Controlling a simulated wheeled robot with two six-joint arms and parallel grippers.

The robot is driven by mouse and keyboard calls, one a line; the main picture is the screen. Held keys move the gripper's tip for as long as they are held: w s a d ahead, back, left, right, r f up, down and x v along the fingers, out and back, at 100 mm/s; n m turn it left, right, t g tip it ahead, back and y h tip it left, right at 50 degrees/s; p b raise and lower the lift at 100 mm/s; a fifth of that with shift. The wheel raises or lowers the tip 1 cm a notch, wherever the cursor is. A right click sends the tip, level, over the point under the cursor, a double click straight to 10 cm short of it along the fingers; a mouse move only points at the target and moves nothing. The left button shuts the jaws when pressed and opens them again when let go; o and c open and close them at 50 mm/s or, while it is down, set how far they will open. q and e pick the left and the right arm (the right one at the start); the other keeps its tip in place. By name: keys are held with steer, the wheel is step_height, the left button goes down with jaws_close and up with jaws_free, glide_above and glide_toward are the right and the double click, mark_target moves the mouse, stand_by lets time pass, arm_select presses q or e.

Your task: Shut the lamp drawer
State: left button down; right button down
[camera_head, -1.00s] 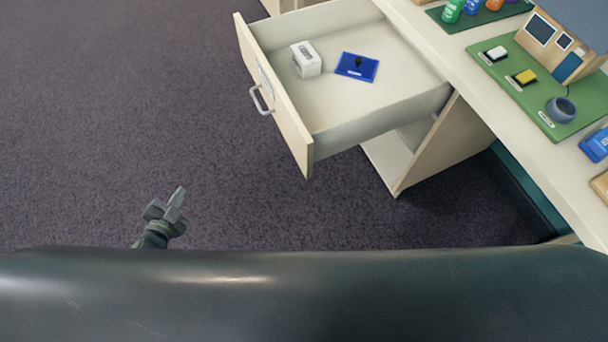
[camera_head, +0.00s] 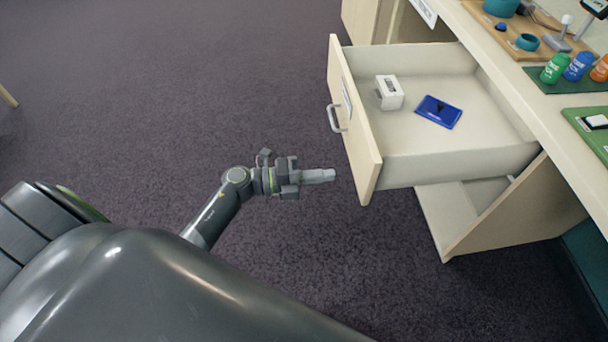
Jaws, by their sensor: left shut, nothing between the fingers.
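The lamp drawer (camera_head: 362,124) is pulled well out of the pale wooden desk, its front facing left. A grey bar handle (camera_head: 335,118) and a label sit on its front. Inside lie a white box (camera_head: 390,93) and a flat blue packet-like item (camera_head: 438,111). My left gripper (camera_head: 330,175) is shut and empty. It is over the floor just left of the near end of the drawer front, fingers pointing right toward it, with a small gap showing. My right gripper is not in view.
The desk top (camera_head: 540,125) holds a green mat (camera_head: 592,128), several small bottles (camera_head: 556,69) and a wooden board with tools (camera_head: 515,40). An open shelf space is under the drawer. Dark carpet (camera_head: 170,90) to the left is clear.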

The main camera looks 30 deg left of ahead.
mark_target(363, 172)
arm_select(q)
steer(key=x, duration=0.6)
steer(key=shift+w, duration=0.1)
steer(key=shift+w+d, duration=0.1)
steer(key=shift+d, duration=0.1)
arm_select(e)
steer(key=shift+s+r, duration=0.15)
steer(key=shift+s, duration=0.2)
